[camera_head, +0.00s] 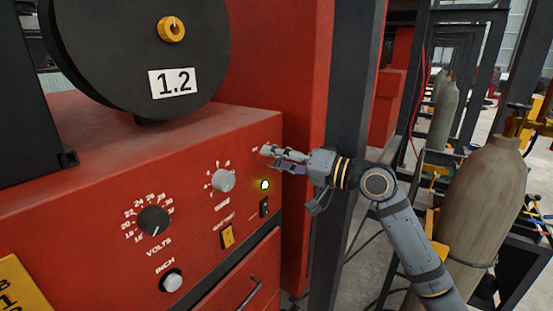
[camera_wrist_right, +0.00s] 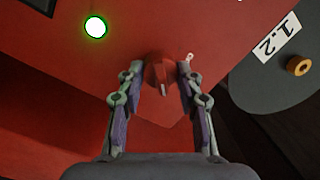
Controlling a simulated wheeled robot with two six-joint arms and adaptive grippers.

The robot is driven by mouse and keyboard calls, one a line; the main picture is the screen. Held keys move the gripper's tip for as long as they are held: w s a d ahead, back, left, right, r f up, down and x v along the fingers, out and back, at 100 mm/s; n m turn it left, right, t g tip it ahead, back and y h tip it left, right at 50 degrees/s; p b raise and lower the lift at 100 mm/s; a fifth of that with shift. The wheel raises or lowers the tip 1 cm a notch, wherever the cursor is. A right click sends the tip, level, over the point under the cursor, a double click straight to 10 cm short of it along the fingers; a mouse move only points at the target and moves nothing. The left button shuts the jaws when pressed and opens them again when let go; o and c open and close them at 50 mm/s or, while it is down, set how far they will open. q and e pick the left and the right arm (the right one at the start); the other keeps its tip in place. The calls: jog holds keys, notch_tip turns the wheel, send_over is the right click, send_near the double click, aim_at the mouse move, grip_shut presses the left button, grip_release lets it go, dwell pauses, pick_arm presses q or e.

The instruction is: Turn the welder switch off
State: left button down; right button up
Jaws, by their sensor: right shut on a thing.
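The welder (camera_head: 120,165) is a red box whose control panel faces me. Its switch is a red rotary knob (camera_wrist_right: 160,74) on the panel, seen in the right wrist view; in the head view my right gripper hides it. My right gripper (camera_head: 283,158) is at the panel's upper right corner, with its fingers on either side of the knob and shut on it. A green lamp (camera_head: 264,184) below the gripper is lit; it also glows in the right wrist view (camera_wrist_right: 95,27). My left gripper is not in view.
The panel also has a black volts knob (camera_head: 154,221), a grey knob (camera_head: 223,180), a yellow rocker (camera_head: 227,236) and an inch button (camera_head: 172,281). A black wire reel (camera_head: 110,55) marked 1.2 sits on top. A dark post (camera_head: 352,90) and gas cylinder (camera_head: 487,195) stand to the right.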

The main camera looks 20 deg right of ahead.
jog(key=shift+s+a+r+n+h+b, duration=0.1)
jog(key=shift+n+h+b, duration=0.35)
jog(key=shift+n, duration=2.3)
jog(key=shift+w+d+n+h+b, duration=0.1)
jog(key=shift+n+h+b, duration=0.4)
jog(key=shift+n, duration=2.3)
jog(key=shift+s+a+r+n+h+b, duration=0.15)
jog(key=shift+n+b, duration=0.55)
jog(key=shift+n, duration=2.05)
jog(key=shift+f, duration=0.1)
jog(key=o, duration=1.2)
